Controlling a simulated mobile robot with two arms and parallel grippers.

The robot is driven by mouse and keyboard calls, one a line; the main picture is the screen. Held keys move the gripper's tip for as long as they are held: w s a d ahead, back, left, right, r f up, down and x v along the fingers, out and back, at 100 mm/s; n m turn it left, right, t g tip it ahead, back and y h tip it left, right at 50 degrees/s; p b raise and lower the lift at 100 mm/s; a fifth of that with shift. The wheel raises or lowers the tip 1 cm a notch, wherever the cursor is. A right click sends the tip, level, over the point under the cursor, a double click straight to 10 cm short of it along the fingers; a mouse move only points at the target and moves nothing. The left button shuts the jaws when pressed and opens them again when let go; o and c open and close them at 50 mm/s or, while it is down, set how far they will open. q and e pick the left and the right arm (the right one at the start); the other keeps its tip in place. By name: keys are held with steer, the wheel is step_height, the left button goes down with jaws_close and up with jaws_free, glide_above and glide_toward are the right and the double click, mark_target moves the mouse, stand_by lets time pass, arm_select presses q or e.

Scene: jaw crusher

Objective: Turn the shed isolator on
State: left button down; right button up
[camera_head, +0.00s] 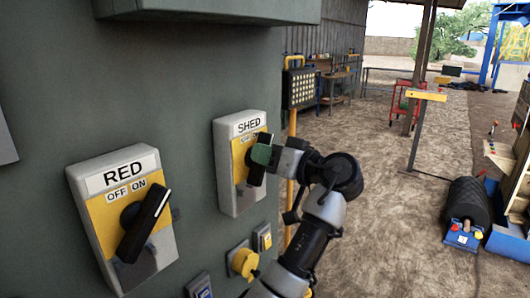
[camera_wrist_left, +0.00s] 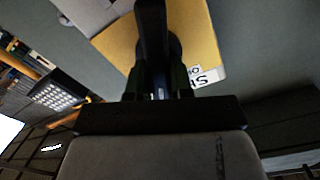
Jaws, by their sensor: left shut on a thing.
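The shed isolator is a pale box (camera_head: 228,172) labelled SHED, with a yellow plate, on the grey panel in the head view. Its black handle (camera_head: 257,173) stands close to upright with its top leaning slightly right; its exact setting is partly hidden by my gripper. My left gripper (camera_head: 262,155) is at the handle's upper part and shut on it. In the left wrist view the black handle (camera_wrist_left: 152,35) runs between my left fingers (camera_wrist_left: 156,85), in front of the yellow plate (camera_wrist_left: 200,40). My right gripper is not in view.
The RED isolator (camera_head: 92,205) sits at left, its black handle leaning towards ON. A yellow knob (camera_head: 243,262) and small boxes sit below. A grey housing (camera_head: 210,8) overhangs above. A yellow post (camera_head: 291,170) stands right of the panel, with open ground beyond.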

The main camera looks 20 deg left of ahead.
arm_select(q)
steer(key=shift+w+m+p, duration=0.15)
steer(key=shift+m+p, duration=0.55)
steer(key=shift+m, duration=1.3)
steer(key=c, duration=1)
jaws_free()
steer(key=shift+w, duration=0.1)
steer(key=shift+f, duration=0.1)
